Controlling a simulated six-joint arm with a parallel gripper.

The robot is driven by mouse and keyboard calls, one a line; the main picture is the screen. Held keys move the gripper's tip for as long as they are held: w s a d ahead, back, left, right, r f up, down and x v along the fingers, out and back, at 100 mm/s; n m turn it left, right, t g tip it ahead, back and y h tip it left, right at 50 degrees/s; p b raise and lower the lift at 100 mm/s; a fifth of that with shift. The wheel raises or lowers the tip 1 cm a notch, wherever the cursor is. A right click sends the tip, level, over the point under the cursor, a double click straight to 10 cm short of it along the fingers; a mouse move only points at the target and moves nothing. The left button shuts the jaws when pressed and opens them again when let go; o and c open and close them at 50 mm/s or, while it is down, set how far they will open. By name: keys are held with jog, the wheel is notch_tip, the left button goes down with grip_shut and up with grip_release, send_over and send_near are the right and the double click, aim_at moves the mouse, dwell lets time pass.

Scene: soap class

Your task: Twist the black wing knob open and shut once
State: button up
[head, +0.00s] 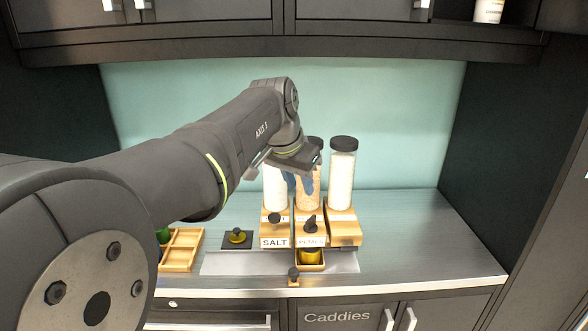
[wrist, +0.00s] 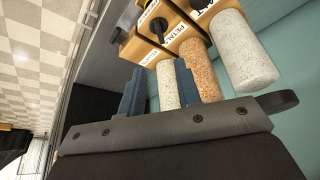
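The black wing knob (head: 310,224) sticks out of the front of the middle wooden dispenser, above its PETALS label. Dark knobs also show at the dispenser fronts in the wrist view, one of them (wrist: 158,26) near the top; I cannot be sure which is the wing knob. My gripper (head: 303,186) hangs in front of the jars, above the wing knob and apart from it. The gripper partly hides the left and middle jars in the head view.
Three jars stand on wooden dispensers; the right jar (head: 341,178) holds white grains. A rounder black knob (head: 274,218) is on the SALT dispenser. A divided wooden tray (head: 182,249) lies left. The counter right is clear.

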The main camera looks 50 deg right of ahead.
jog(key=shift+v, duration=2.05)
send_near(310, 219)
jog(key=x, duration=0.9)
jog(key=shift+f, duration=0.15)
grip_shut()
